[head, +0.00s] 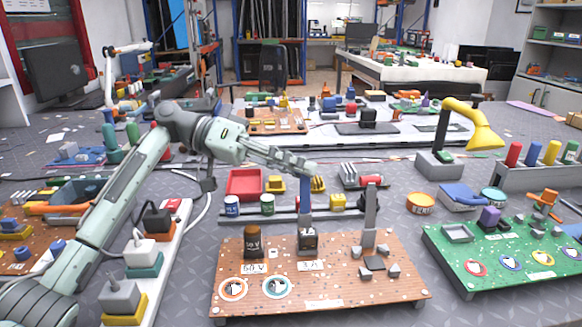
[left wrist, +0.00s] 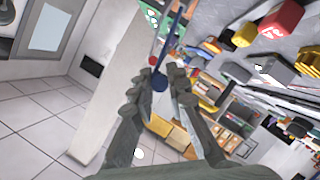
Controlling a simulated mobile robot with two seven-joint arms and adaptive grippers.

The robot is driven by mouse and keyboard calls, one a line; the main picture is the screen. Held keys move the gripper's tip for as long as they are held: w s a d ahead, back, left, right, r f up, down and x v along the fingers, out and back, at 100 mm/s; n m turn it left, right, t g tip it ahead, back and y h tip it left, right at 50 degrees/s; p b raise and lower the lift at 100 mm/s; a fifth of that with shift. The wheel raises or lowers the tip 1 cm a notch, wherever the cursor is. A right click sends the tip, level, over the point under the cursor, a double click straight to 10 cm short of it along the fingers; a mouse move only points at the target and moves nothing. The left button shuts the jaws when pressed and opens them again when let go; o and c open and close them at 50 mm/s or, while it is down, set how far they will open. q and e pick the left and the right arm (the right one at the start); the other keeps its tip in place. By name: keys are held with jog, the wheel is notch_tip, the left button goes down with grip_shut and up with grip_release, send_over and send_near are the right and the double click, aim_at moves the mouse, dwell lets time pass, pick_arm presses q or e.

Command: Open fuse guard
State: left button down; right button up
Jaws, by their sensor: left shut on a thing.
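The brown circuit board (head: 330,285) lies on the table in front of me. On it, a dark block labelled 3 A (head: 308,241) sits under a narrow blue upright bar (head: 305,196), which looks like the fuse guard standing up. My left gripper (head: 308,169) reaches in from the left and is shut at the top of this bar. In the left wrist view, a round dark blue end (left wrist: 160,82) sits between the fingertips, and a thin blue bar runs up from it. The guard's hinge is too small to make out. My right gripper is not in view.
On the board stand a brown cylinder labelled 50 V (head: 252,242) and a grey upright piece (head: 370,208). A green board (head: 510,260) lies at right. A red tray (head: 245,184) and small jars are behind. A yellow lamp (head: 475,125) stands at back right.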

pick_arm(q)
jog(key=shift+f, duration=0.1)
dwell(0.4)
jog(key=c, duration=1.5)
grip_release()
jog(key=v, duration=1.2)
jog(key=shift+w, duration=0.1)
